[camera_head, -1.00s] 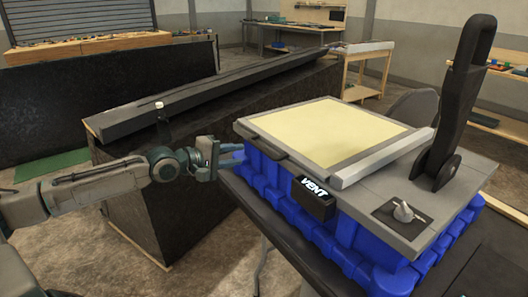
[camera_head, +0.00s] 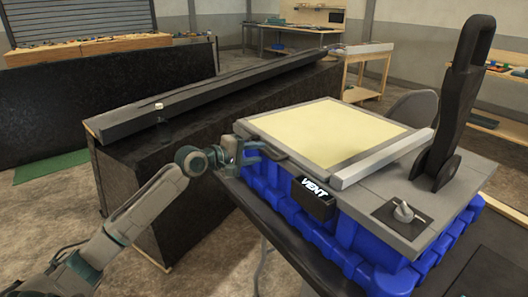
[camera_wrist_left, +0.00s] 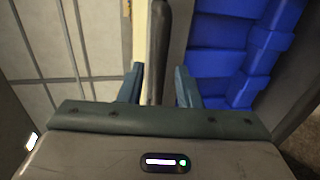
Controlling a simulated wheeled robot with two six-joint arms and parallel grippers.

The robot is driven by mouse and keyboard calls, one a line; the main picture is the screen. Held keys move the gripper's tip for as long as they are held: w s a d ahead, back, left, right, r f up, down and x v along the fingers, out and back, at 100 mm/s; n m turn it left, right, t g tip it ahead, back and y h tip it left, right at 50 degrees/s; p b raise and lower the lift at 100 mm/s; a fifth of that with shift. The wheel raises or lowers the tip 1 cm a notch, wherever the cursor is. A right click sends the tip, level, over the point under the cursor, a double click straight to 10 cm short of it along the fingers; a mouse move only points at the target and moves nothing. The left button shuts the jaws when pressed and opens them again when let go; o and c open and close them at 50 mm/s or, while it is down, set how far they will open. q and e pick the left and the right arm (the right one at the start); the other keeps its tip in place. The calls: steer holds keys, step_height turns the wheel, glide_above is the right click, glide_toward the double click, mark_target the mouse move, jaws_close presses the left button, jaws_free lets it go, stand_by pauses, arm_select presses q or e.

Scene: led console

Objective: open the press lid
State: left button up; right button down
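The press lid (camera_head: 325,138) is a flat cream panel with a grey frame, lying level on the blue console base (camera_head: 345,232). A dark bar handle (camera_head: 268,151) runs along its left front edge. My left gripper (camera_head: 262,150) is at this handle, and its fingers are apart. In the left wrist view the dark handle (camera_wrist_left: 158,50) passes between the two fingertips (camera_wrist_left: 160,85), with gaps seen beside it. I cannot tell whether a finger touches it. My right gripper is not in view.
A black box marked VENT (camera_head: 314,198) hangs on the console front. A grey knob (camera_head: 404,211) and a tall black lever (camera_head: 462,100) stand at the right. A long dark bench (camera_head: 200,137) lies behind my left arm.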

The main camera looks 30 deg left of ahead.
mark_target(262, 152)
arm_select(q)
steer(key=shift+x, duration=1.75)
steer(key=shift+s, duration=0.1)
jaws_close()
